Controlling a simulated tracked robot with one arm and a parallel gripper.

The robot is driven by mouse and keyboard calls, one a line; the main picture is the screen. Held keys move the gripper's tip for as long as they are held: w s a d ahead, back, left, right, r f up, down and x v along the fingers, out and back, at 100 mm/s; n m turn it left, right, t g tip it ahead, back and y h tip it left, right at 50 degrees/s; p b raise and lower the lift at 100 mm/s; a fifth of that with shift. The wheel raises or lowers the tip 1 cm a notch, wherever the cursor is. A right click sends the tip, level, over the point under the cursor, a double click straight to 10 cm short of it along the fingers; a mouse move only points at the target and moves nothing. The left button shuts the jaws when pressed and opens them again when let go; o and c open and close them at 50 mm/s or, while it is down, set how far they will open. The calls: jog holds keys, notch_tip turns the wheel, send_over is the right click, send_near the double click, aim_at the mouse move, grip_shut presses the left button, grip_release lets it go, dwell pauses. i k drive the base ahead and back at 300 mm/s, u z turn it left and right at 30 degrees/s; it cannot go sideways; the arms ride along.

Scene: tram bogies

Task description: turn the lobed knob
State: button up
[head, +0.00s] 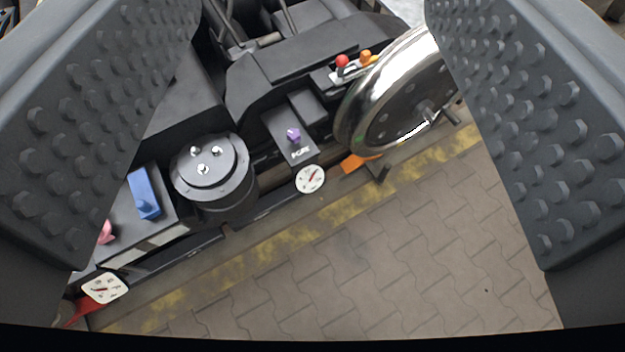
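A small purple knob (293,135) stands on a black box with white lettering, near the middle of the head view. A pink knob (105,232) shows at the lower left, partly hidden by my left finger. Both are too small or covered to tell for sure which one is lobed. My gripper (308,268) is open, with its two studded fingers wide apart at the picture's sides. Nothing is between the fingers at their own depth; the purple knob lies beyond them, apart from both.
A black bolted cylinder (210,168), blue lever (144,194) and white dial (310,179) sit beside the box. Another dial (105,288) is lower left. A shiny wheel (400,90), red knob (342,61) and orange knob (365,57) are upper right. Paving at lower right is clear.

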aim_at(294, 135)
jog(key=z, duration=0.55)
jog(key=i, duration=1)
jog(key=u, duration=0.4)
